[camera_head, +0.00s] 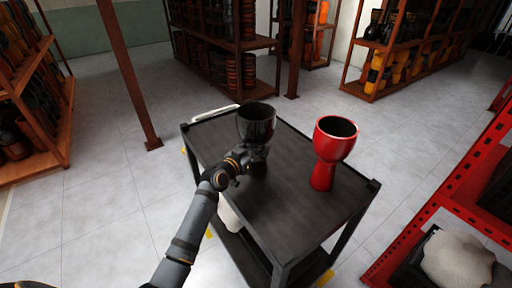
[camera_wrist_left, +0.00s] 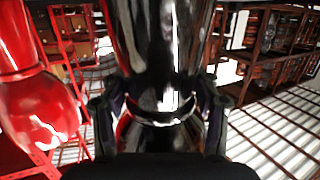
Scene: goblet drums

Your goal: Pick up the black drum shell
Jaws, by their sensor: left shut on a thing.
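The black drum shell (camera_head: 256,124) is a glossy goblet shape, upright over the left part of the dark cart top. My left gripper (camera_head: 250,160) is shut on its narrow lower part from the front left. In the left wrist view the black shell (camera_wrist_left: 160,50) fills the middle, with the fingers of my left gripper (camera_wrist_left: 160,112) on both sides of its waist. I cannot tell whether its foot, partly hidden by the gripper, touches the cart. A red drum shell (camera_head: 328,150) stands upright to its right; it also shows at the left in the wrist view (camera_wrist_left: 32,90). My right gripper is not in view.
The dark cart (camera_head: 290,218) has bare top around and in front of the shells. A red rack (camera_head: 450,190) stands at the right, with a pale sack (camera_head: 458,262) low on it. Wooden shelves with drums (camera_head: 225,60) stand behind. A brown post (camera_head: 128,75) rises at the left.

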